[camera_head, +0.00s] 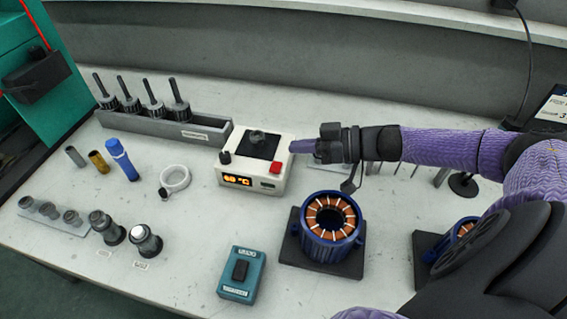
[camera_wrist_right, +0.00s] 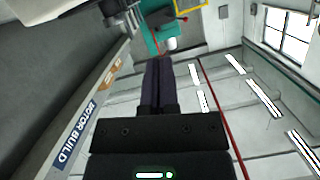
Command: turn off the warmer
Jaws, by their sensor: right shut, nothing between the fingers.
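The warmer (camera_head: 272,187) is a white box on the bench with a black top plate and a small dark part on it. Its front display (camera_head: 238,181) glows orange and seems to read 60 °C. A red button (camera_head: 275,168) sits at its right front corner, and a dark knob (camera_head: 225,157) at its left. My right gripper (camera_head: 296,147) is shut and empty, its fingertips just right of the warmer's top, near the red button. I cannot tell whether it touches the warmer. The shut fingers also show in the right wrist view (camera_wrist_right: 158,70). My left gripper is not in view.
A blue stator with copper windings (camera_head: 322,250) stands in front of my right forearm. A teal switch box (camera_head: 242,275) lies at the front. A grey rack (camera_head: 205,131) is behind the warmer's left. A white ring (camera_head: 174,178) and several cylinders stand left.

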